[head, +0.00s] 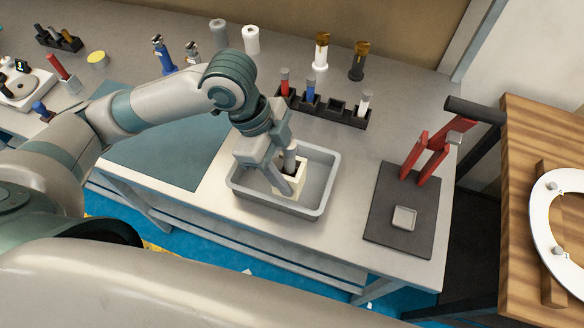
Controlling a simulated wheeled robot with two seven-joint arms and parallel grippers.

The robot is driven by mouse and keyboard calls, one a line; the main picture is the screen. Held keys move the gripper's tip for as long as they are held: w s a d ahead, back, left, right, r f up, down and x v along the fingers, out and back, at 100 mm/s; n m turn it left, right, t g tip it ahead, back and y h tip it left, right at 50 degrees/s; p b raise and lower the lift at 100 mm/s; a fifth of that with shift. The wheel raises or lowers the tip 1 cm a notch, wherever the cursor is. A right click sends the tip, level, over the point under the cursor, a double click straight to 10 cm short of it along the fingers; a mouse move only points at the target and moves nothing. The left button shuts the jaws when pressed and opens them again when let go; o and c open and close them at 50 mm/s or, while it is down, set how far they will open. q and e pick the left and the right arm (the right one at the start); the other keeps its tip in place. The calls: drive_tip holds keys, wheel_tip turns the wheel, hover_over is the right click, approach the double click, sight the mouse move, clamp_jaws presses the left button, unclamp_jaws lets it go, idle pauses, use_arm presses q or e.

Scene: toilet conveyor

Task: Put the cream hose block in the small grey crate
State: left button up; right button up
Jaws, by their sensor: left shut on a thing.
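The cream hose block (293,172) is between the fingers of my left gripper (282,172), inside the outline of the small grey crate (318,205). The gripper points down and is shut on the block; its fingers hide part of it. The crate is an open, shallow tray on the workbench. I cannot tell whether the block touches the crate's floor. My right gripper does not show.
A black rack (337,115) with coloured pieces stands behind the crate. A red hand press (428,150) on a dark plate (385,222) stands to the right. A teal mat (165,150) lies left. Bottles stand at the back.

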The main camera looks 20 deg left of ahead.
use_arm(q)
drive_tip(key=w+f, duration=0.1)
drive_tip(key=w, duration=0.2)
drive_tip(key=w+f, duration=0.1)
drive_tip(key=shift+w+a+f+p, duration=0.3)
drive_tip(key=shift+a+f+p, duration=0.05)
drive_tip(key=shift+a+p, duration=0.05)
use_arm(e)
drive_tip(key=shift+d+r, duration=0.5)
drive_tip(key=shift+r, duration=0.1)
use_arm(q)
wheel_tip(320, 180, down, 3)
drive_tip(key=shift+f+p, duration=0.2)
drive_tip(key=shift+p, duration=0.45)
drive_tip(key=shift+f, duration=0.35)
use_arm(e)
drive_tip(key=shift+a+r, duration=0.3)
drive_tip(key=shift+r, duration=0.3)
use_arm(q)
drive_tip(key=shift+f, duration=0.15)
drive_tip(key=o, duration=1.2)
